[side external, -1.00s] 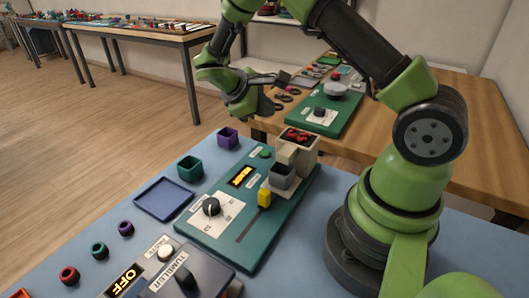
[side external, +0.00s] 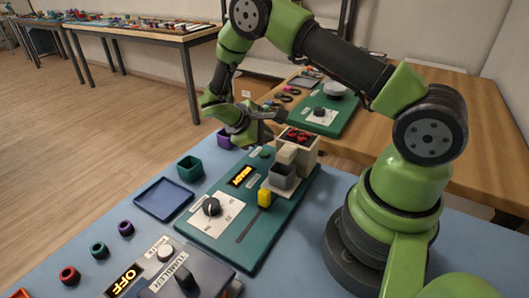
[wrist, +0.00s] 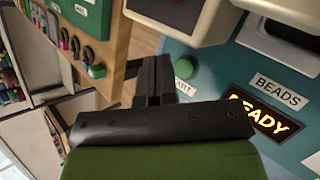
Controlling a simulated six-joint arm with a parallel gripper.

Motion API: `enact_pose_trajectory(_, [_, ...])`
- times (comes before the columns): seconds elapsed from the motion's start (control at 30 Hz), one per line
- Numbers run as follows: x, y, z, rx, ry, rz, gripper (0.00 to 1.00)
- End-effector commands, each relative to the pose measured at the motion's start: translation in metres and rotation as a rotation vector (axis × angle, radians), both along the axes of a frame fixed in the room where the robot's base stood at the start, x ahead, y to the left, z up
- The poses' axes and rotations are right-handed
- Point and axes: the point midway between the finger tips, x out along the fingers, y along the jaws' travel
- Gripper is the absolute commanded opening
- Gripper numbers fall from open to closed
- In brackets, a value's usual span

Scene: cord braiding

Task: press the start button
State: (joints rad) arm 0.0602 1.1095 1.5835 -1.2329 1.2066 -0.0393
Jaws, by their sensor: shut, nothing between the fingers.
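The start button is a round green button (wrist: 183,68) on the teal panel. In the wrist view it sits just right of my fingertips, above a partly hidden label ending in "ART". In the side view the green button (side external: 266,153) is small, near the panel's far end. My gripper (side external: 263,138) hangs just above that end, fingers close to the button. In the wrist view my gripper (wrist: 155,72) has its dark fingers together with nothing between them. I cannot tell the exact height gap to the button.
A lit display (wrist: 262,112) reading "READY" is beside the button, near a "BEADS" label (wrist: 279,92). A pale box unit (side external: 300,138) with red pieces stands right of the button. A purple cup (side external: 224,139) and a green cup (side external: 190,167) stand to the left.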

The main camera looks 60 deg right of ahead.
Motion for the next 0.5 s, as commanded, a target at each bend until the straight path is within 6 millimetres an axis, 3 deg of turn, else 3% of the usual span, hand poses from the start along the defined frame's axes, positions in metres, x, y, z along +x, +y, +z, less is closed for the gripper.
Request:
enact_pose_trajectory(0.2, [0.0,0.0,-0.014,0.001,0.002,0.0,0.0])
enact_pose_trajectory(0.5, [0.0,0.0,-0.016,0.0,0.001,-0.001,0.0])
